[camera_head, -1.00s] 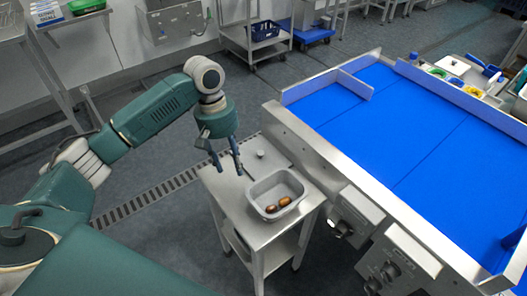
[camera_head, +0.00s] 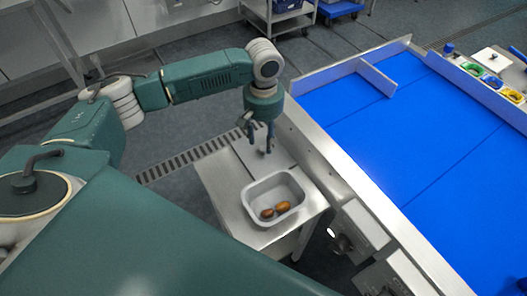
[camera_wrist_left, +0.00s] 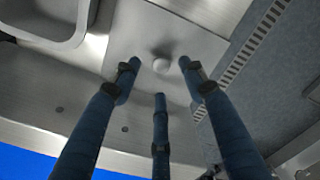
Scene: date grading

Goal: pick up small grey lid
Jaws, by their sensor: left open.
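The small grey lid (camera_head: 250,157) is a flat metal plate with a round knob, lying at the far end of a small steel stand. My left gripper (camera_head: 261,150) points down over it, with its blue fingers apart and empty. In the left wrist view the lid (camera_wrist_left: 185,42) lies beyond the spread fingers (camera_wrist_left: 160,85), its knob showing between the fingertips. The fingers appear to be above the knob; I cannot tell the exact gap. In the head view the fingers partly hide the lid and knob. My right gripper is not in view.
A grey tub (camera_head: 299,190) holding two brown dates stands beside the lid on the steel stand (camera_head: 222,190). A blue conveyor belt (camera_head: 400,120) with a raised metal side wall is close on the right. Coloured containers (camera_head: 490,82) stand at its far side.

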